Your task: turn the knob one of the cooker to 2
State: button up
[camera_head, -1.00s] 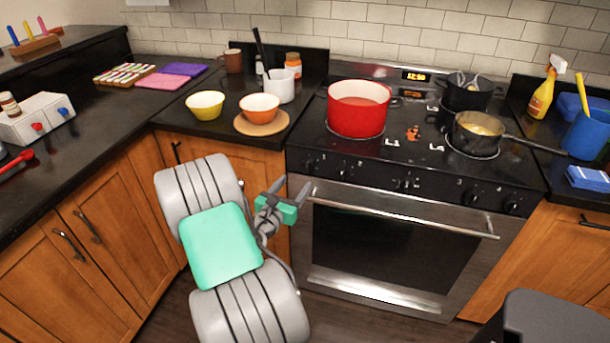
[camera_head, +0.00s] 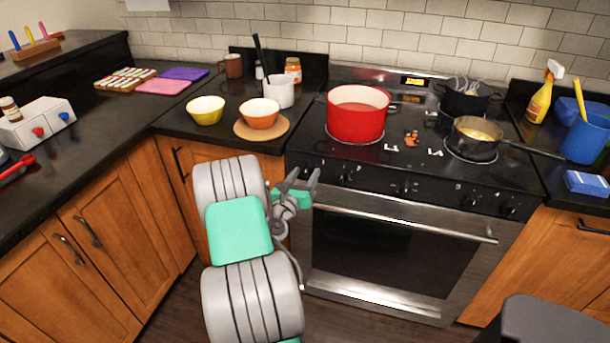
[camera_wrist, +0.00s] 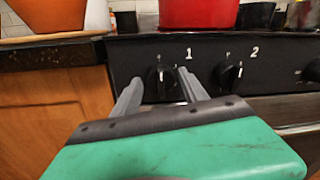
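The cooker (camera_head: 400,258) is a black and stainless range with a row of black knobs on its front panel. Knob one (camera_wrist: 161,80) sits just left of the white "1" in the wrist view, its grip about upright. Knob two (camera_wrist: 228,75) is to its right, beside the "2". My gripper (camera_head: 303,172) is at the left end of the panel in the head view. In the wrist view, my gripper (camera_wrist: 160,80) is open, its two grey fingers apart and empty, with knob one framed between their tips. I cannot tell whether they touch it.
A red pot (camera_head: 357,113) stands on the left of the hob. A pan (camera_head: 476,138) and a dark pot (camera_head: 466,98) are on the right. The oven handle (camera_head: 400,222) juts out below the panel. Bowls stand on the left counter, beside the cooker.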

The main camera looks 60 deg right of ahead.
grip_shut()
dwell(0.3)
